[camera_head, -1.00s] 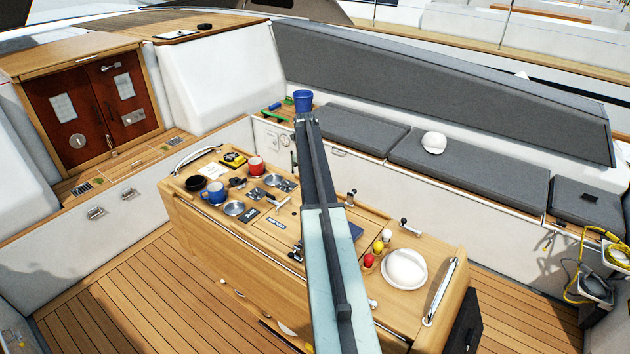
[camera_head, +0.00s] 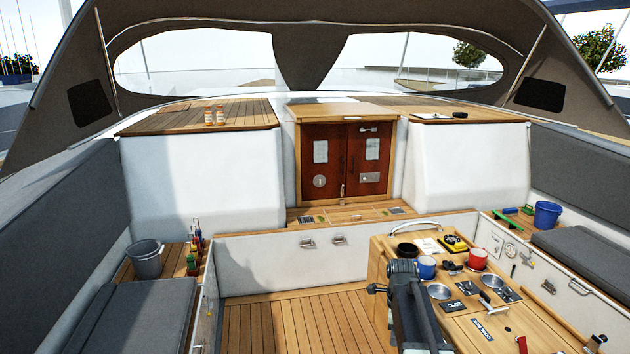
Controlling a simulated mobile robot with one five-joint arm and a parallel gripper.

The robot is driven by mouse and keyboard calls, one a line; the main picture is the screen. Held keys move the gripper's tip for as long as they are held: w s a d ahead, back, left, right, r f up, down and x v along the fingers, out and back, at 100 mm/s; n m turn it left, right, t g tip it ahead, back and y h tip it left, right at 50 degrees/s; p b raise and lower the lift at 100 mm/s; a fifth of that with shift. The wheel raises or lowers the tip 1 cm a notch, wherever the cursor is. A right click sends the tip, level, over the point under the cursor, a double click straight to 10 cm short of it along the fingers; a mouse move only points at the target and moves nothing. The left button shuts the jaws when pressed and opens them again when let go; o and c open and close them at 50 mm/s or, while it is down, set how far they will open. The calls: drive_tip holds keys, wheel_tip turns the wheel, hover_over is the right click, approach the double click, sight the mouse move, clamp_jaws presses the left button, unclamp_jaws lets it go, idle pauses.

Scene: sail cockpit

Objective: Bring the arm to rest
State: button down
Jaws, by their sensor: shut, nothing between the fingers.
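My arm (camera_head: 412,315) rises from the bottom edge, right of centre, in the head view. It is dark, and its upper end is a dark joint-like part (camera_head: 403,270) in front of the left edge of the wooden cockpit table (camera_head: 460,335). I cannot make out gripper fingers there; my gripper does not show. The arm hides part of the table's left side. I see nothing carried by the part of the arm that shows.
The table holds a blue mug (camera_head: 426,267), a red mug (camera_head: 478,258), a black bowl (camera_head: 408,250), a yellow device (camera_head: 454,243) and metal dishes. A grey bucket (camera_head: 146,259) stands on the left bench, a blue bucket (camera_head: 547,214) on the right. Deck floor (camera_head: 290,325) is clear left of the table.

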drive_tip(key=s+a+f+n, duration=0.1)
drive_tip(key=s+a+n, duration=0.3)
drive_tip(key=s+n, duration=0.3)
drive_tip(key=s+a+f+n, duration=0.1)
drive_tip(key=s+a+n, duration=0.2)
drive_tip(key=s+n, duration=0.4)
drive_tip(key=n+b, duration=0.1)
drive_tip(key=n, duration=0.6)
drive_tip(key=shift+s+a+f, duration=0.2)
drive_tip(key=shift+a, duration=0.2)
